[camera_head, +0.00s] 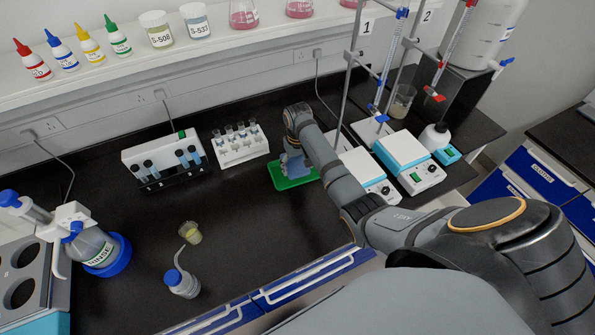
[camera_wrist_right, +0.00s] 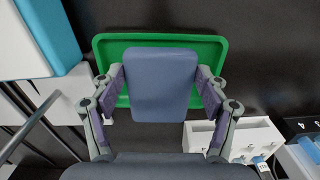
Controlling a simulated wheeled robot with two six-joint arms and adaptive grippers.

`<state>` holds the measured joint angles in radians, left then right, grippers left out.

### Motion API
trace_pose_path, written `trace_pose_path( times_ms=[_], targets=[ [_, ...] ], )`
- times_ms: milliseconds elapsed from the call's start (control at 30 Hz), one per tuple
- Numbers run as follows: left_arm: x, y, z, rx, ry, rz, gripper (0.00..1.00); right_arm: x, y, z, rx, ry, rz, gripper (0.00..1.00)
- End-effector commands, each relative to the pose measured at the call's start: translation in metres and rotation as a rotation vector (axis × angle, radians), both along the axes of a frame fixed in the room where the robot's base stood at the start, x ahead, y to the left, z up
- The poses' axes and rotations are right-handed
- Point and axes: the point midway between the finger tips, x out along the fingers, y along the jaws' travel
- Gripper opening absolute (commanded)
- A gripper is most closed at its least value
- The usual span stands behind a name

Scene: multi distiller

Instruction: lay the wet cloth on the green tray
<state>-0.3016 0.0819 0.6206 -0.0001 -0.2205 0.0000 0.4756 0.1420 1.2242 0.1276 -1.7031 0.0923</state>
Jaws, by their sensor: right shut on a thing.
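The green tray (camera_head: 292,184) lies on the black bench left of the hotplates, and its rim shows in the right wrist view (camera_wrist_right: 109,43). My right gripper (camera_head: 292,163) is over the tray, pointing down. In the right wrist view its two fingers are shut on the blue-grey cloth (camera_wrist_right: 161,82), one on each side. The cloth is over the tray's area; I cannot tell whether it touches the tray floor. In the head view the gripper and arm hide most of the cloth. My left gripper is not in view.
A white tube rack (camera_head: 240,149) stands just left of the tray, with a black-fronted tube holder (camera_head: 163,160) further left. White and blue hotplates (camera_head: 408,163) with burette stands are on the right. A small wash bottle (camera_head: 181,284) and beaker (camera_head: 190,233) stand in front.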

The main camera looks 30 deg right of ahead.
Motion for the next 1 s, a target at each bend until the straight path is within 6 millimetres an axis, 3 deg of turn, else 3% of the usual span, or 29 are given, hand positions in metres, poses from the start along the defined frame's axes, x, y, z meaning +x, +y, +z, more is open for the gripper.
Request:
trace_pose_path(
  times_ms=[300, 667, 700, 833, 1000],
  targets=[
    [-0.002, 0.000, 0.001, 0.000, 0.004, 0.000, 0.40, 0.003, 0.000, -0.034, 0.000, 0.001, 0.000, 0.44],
    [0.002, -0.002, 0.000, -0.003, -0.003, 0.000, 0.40, 0.003, 0.000, -0.039, 0.000, 0.001, 0.000, 0.44],
    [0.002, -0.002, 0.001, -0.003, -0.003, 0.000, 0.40, 0.003, 0.000, -0.038, 0.000, 0.000, 0.000, 0.80],
    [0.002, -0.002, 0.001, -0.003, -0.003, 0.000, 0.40, 0.003, 0.000, -0.038, 0.000, 0.000, 0.000, 0.97],
    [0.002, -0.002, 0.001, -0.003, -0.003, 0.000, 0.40, 0.003, 0.000, -0.038, 0.000, 0.000, 0.000, 0.97]
  ],
)
